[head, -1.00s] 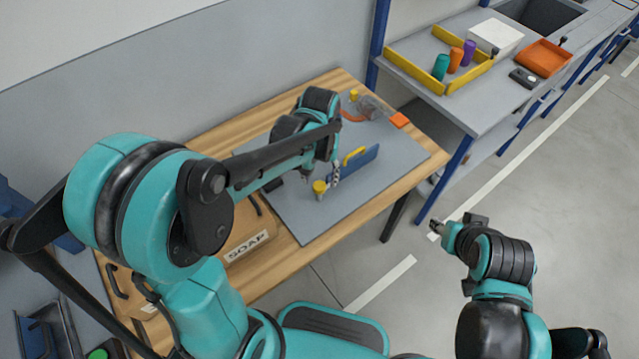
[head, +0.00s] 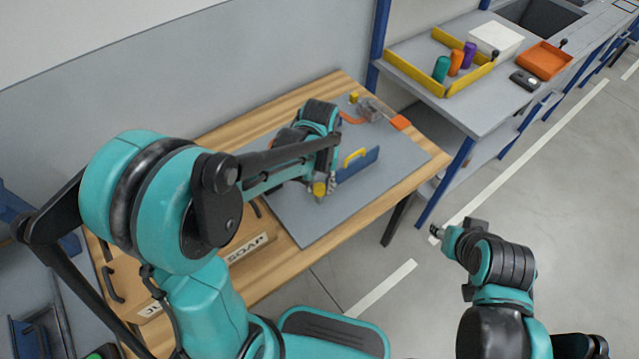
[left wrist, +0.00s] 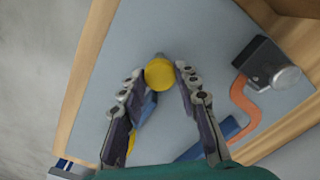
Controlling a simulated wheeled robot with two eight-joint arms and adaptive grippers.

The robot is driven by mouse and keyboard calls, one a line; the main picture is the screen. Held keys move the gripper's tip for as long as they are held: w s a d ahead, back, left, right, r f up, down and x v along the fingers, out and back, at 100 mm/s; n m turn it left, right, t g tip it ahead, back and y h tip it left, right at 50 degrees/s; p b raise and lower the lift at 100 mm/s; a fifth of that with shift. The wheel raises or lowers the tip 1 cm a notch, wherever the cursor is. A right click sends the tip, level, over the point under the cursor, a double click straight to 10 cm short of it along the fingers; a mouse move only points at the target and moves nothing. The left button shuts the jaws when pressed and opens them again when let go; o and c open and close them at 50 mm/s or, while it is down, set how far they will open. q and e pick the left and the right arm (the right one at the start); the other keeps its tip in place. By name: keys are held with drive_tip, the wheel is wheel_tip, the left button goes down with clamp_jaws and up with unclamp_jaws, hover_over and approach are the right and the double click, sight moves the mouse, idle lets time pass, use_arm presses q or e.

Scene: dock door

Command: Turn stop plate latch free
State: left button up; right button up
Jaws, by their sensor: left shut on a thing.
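The yellow latch knob (head: 319,189) stands on the grey board near its front edge. It also shows in the left wrist view (left wrist: 159,73), between my left fingertips. My left gripper (head: 326,187) is shut on this knob from above. Parts of blue show behind the fingers in the left wrist view (left wrist: 146,106). My right gripper (head: 437,233) is out over the floor, away from the table; its jaws are too small to read.
The grey board (head: 305,225) lies on a wooden table (head: 428,168). An orange piece (head: 400,122) and a clear part sit at its back right. A shelf (head: 480,105) with a yellow tray (head: 415,75) stands behind right.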

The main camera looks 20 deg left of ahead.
use_arm(q)
drive_tip(key=m, duration=0.4)
drive_tip(key=shift+p, duration=0.3)
drive_tip(key=m, duration=0.4)
drive_tip(key=shift+m, duration=0.4)
drive_tip(key=m, duration=0.4)
drive_tip(key=shift+p, duration=0.35)
drive_tip(key=m, duration=0.4)
drive_tip(key=shift+m, duration=0.6)
drive_tip(key=o, duration=1.2)
drive_tip(key=shift+c, duration=0.2)
